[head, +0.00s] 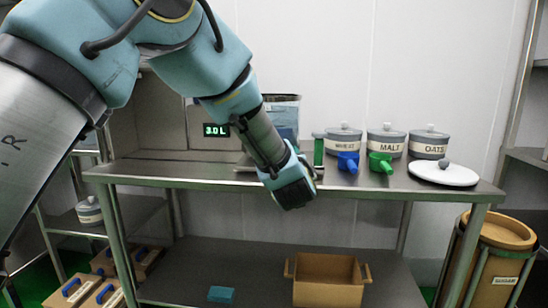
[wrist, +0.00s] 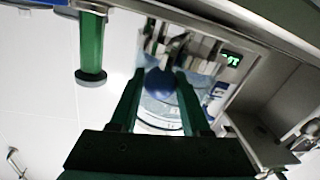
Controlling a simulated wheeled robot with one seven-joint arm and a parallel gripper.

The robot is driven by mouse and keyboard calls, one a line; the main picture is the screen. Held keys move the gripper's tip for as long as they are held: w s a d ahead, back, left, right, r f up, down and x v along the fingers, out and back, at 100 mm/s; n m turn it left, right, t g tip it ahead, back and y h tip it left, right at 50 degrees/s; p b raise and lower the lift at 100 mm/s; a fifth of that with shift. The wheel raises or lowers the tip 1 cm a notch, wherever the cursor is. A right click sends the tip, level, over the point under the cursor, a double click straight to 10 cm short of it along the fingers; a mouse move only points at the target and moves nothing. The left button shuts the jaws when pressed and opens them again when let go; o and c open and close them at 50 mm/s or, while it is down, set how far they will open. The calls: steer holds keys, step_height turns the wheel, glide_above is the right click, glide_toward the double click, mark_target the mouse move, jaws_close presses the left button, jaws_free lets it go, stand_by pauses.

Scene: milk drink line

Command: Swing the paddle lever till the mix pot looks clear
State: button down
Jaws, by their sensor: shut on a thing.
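The mix pot (head: 286,112) stands at the back of the steel table, partly hidden behind my arm; it looks see-through with a blue-grey lower part. In the wrist view, a tilted picture, a round blue knob (wrist: 160,82) sits between my green fingertips, and it appears to be the end of the paddle lever. My gripper (head: 292,188) is in front of the pot, and in the wrist view my gripper (wrist: 158,80) is shut on the knob. The pot (wrist: 160,110) shows behind the fingers there. How cloudy its contents are, I cannot tell.
A green upright post (head: 318,150) stands close right of my gripper. Blue and green scoops (head: 380,162), lidded jars (head: 386,140) and a white lid (head: 443,175) stand further right. A cardboard-coloured box (head: 328,285) is on the lower shelf.

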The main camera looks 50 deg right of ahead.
steer(key=shift+s+d, duration=0.4)
steer(key=shift+d, duration=0.3)
steer(key=shift+s+d, duration=0.35)
steer(key=shift+d, duration=0.35)
steer(key=shift+c, duration=1.9)
jaws_free()
steer(key=shift+a, duration=0.1)
steer(key=b+v, duration=0.1)
steer(key=v, duration=0.9)
steer(key=shift+s+a, duration=0.2)
